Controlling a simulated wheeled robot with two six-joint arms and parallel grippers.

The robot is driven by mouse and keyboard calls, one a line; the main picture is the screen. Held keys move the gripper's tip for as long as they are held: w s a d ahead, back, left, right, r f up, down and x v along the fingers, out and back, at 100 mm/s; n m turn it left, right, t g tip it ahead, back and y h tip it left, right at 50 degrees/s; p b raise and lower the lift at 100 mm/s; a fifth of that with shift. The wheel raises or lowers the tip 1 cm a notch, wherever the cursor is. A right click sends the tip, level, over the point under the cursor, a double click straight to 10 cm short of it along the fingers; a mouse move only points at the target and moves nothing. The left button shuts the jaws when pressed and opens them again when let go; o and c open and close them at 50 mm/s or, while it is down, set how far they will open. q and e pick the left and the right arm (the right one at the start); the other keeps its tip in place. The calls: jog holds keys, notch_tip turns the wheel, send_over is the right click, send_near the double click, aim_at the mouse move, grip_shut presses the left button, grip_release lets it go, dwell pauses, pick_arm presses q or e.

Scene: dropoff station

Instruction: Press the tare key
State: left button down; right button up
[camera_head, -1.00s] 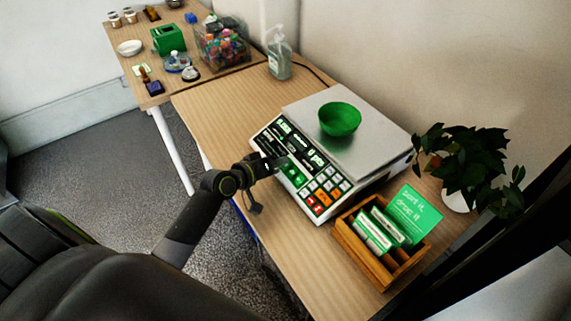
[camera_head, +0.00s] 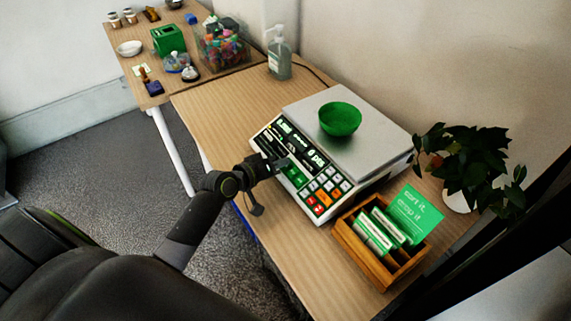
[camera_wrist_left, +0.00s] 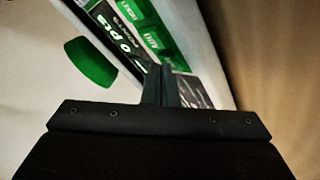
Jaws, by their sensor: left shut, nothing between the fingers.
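A white scale (camera_head: 365,143) stands on the table with a steel plate and a green bowl (camera_head: 340,119) on it. Its dark front panel has lit displays (camera_head: 303,146), green keys (camera_head: 296,178) and a keypad of white, orange and red keys. My left gripper (camera_head: 283,163) is shut and empty, its tips at the panel beside the green keys. In the left wrist view the shut fingers (camera_wrist_left: 160,72) overlap the panel, near a display reading "0 pts" (camera_wrist_left: 122,38) and green keys (camera_wrist_left: 158,38). I cannot tell whether they touch, nor read which key is tare. My right gripper is not in view.
A wooden box (camera_head: 374,257) with green cards stands in front of the scale, and a potted plant (camera_head: 465,165) is at right. A pump bottle (camera_head: 279,55) stands behind. The table left of the scale (camera_head: 215,110) is clear.

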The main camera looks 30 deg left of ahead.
pick_arm(q)
jog(key=shift+r, duration=0.1)
jog(key=shift+s+a+r+p, duration=0.2)
jog(key=shift+s+r+p, duration=0.1)
jog(key=shift+r+p, duration=0.4)
jog(key=r+p, duration=0.1)
jog(key=s+r+p, duration=0.1)
jog(key=r+p, duration=0.1)
jog(key=a+r+p, duration=0.1)
jog(key=shift+s+r+p, duration=0.2)
jog(key=shift+s+p, duration=0.1)
jog(key=shift+s, duration=0.05)
dwell(0.4)
dwell(0.4)
